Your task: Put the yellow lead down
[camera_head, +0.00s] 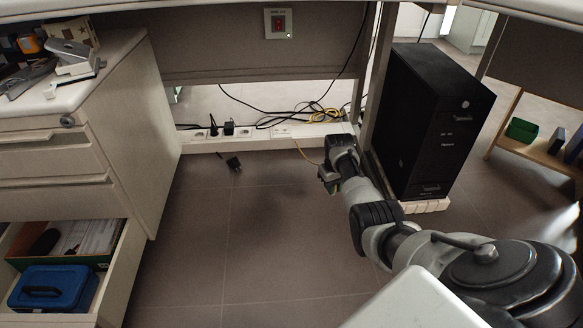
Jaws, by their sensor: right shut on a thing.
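The yellow lead (304,153) runs from a coil among the black cables along the white power strip down to my right gripper. My right gripper (326,181) is low under the desk, left of the black computer tower (432,120), and is shut on the lead. The lead's held end is mostly hidden by the gripper. A small yellow-green patch shows at the gripper; I cannot tell what it is. My left gripper is out of view.
The white power strip (262,140) with sockets and black plugs runs along the back. A loose black plug (233,163) is in front of it. An open drawer with a blue box (52,289) juts out at left. The middle floor (235,240) is clear.

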